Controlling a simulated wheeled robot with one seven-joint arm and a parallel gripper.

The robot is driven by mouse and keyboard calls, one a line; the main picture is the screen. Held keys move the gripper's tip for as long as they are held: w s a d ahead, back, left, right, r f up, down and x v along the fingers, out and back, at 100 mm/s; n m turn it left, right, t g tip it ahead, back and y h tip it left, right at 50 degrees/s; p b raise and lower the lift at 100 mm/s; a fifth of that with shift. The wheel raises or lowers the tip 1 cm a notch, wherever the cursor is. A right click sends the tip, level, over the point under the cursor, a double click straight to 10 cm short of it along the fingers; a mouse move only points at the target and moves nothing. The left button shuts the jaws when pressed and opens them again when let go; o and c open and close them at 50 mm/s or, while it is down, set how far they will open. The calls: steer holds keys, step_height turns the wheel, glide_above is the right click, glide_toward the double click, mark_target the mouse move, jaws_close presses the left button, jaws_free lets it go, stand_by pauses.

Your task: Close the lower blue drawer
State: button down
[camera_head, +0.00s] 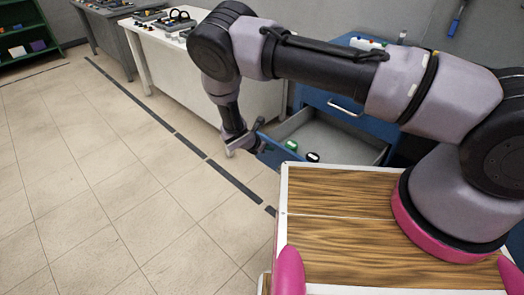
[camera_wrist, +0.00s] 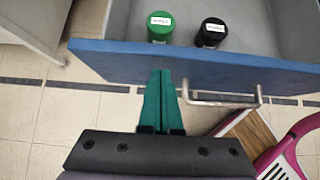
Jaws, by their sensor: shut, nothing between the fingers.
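The lower blue drawer (camera_head: 278,154) is pulled out of the blue cabinet (camera_head: 381,124), with a grey interior. In the wrist view its blue front panel (camera_wrist: 120,57) runs across the picture, with a metal bar handle (camera_wrist: 225,102) on its outer face. A green round container (camera_wrist: 160,27) and a black one (camera_wrist: 210,32) are inside near the front. My gripper (camera_head: 236,146) is outside the drawer front. In the wrist view its green fingers (camera_wrist: 160,75) are shut and empty, left of the handle, with tips at the panel's lower edge. I cannot tell whether they touch it.
An upper drawer with a handle (camera_head: 346,106) is above the open one. A white table (camera_head: 160,45) with parts stands left of the cabinet. My wooden-topped base is at the lower right. The tiled floor (camera_head: 120,180) at left is clear.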

steer(key=shift+w+d, duration=0.3)
steer(key=shift+w, duration=0.05)
steer(key=w+d, duration=1)
steer(key=w, duration=0.3)
steer(key=w+d, duration=1.1)
steer(key=w, duration=0.2)
steer(key=shift+w, duration=0.4)
steer(key=shift+w+d+r, duration=0.1)
steer(key=shift+d+r, duration=0.05)
steer(key=shift+r, duration=0.05)
